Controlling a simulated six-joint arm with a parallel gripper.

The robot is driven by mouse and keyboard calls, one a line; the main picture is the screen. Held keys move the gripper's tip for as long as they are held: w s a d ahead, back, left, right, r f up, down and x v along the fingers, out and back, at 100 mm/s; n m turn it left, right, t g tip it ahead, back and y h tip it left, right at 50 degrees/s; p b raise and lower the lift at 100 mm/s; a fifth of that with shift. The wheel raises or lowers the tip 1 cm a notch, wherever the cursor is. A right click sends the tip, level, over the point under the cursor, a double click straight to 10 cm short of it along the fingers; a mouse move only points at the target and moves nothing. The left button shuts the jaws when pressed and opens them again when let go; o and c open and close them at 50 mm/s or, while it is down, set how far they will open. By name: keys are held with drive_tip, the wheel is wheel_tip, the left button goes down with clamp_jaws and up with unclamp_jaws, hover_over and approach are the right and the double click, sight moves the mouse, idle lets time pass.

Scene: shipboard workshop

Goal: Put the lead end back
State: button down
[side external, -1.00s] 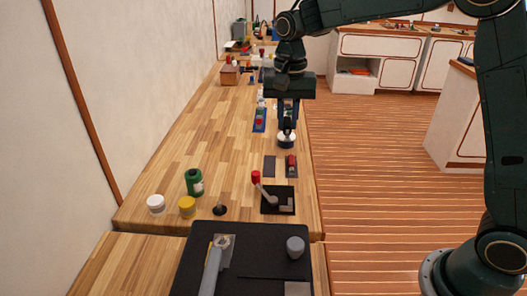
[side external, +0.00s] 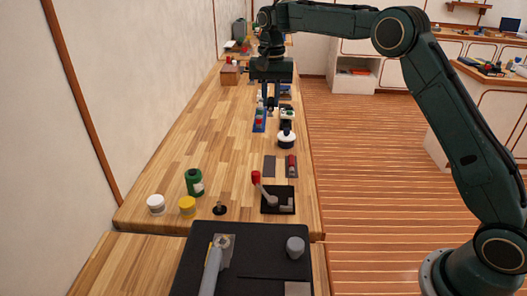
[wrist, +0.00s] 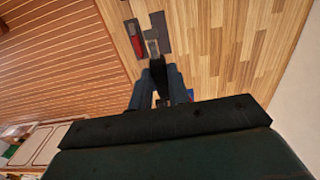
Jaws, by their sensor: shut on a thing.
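My gripper (side external: 268,106) hangs over the far part of the bench, above and near a blue strip with a red part (side external: 259,118). In the wrist view my gripper (wrist: 158,88) is shut on a dark, narrow piece (wrist: 157,69), which looks like the lead end. A grey metal tip (wrist: 151,40) seems to extend from it. The side view is too small to show the held piece clearly. A bare dark grey pad (side external: 269,166) lies on the bench; beside it is a pad carrying a red piece (side external: 291,163), also seen in the wrist view (wrist: 136,42).
A round white pot with a dark top (side external: 286,140) stands near the bench's right edge. Nearer are a red-knobbed lever on a black plate (side external: 278,207), a green bottle (side external: 194,182), white (side external: 156,204) and yellow (side external: 187,205) jars. The middle-left bench is clear.

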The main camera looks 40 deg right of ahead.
sight(269, 165)
drive_tip(key=shift+w+d+f, duration=0.1)
drive_tip(key=shift+w+d, duration=0.4)
drive_tip(key=shift+w, duration=0.05)
wheel_tip(269, 165, down, 20)
idle(1.0)
drive_tip(key=shift+f, duration=0.15)
drive_tip(key=c, duration=1.3)
unclamp_jaws()
drive_tip(key=shift+c, duration=0.2)
wheel_tip(269, 165, up, 12)
